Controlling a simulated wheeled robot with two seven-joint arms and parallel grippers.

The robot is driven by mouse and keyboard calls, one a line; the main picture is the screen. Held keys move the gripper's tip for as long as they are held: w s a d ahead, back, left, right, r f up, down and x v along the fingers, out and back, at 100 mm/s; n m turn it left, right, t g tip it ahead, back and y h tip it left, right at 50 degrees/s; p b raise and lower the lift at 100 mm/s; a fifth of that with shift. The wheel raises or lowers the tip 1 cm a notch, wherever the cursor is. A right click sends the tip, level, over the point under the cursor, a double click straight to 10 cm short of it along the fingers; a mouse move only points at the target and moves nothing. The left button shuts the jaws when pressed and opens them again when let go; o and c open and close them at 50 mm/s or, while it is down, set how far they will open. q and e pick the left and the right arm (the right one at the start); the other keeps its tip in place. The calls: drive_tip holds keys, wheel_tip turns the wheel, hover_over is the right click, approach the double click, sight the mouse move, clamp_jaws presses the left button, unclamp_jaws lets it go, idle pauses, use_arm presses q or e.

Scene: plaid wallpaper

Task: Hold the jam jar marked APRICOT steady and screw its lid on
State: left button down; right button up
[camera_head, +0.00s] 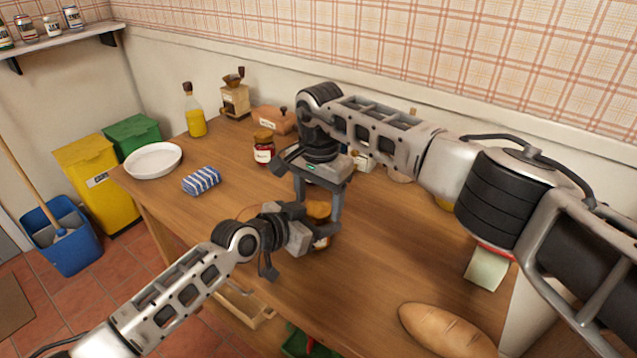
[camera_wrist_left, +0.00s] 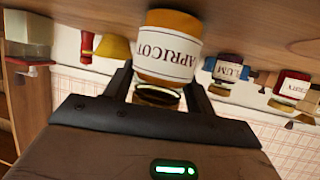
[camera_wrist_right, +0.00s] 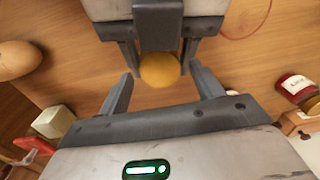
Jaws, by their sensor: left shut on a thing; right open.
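The orange jam jar (camera_head: 320,242) stands upright on the wooden table. Its APRICOT label (camera_wrist_left: 167,52) reads upside down in the left wrist view. A gold lid (camera_wrist_left: 157,96) shows at the jar's top, and its round top (camera_wrist_right: 159,70) shows in the right wrist view. I cannot tell how tightly it sits. My left gripper (camera_head: 303,236) is shut on the jar from the side. My right gripper (camera_head: 319,207) points down over the jar, open, with its fingers (camera_wrist_right: 162,78) on either side of the lid and apart from it.
A red jam jar (camera_head: 264,148), a striped cloth (camera_head: 201,181) and a white plate (camera_head: 153,160) are on the table's left part. A bread loaf (camera_head: 448,331) lies at the front right. A wooden box (camera_head: 273,120) and oil bottle (camera_head: 195,112) stand at the back.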

drive_tip(key=shift+f, duration=0.25)
drive_tip(key=c, duration=1)
drive_tip(key=m, duration=0.3)
drive_tip(key=shift+c, duration=0.2)
drive_tip(key=o, duration=1.1)
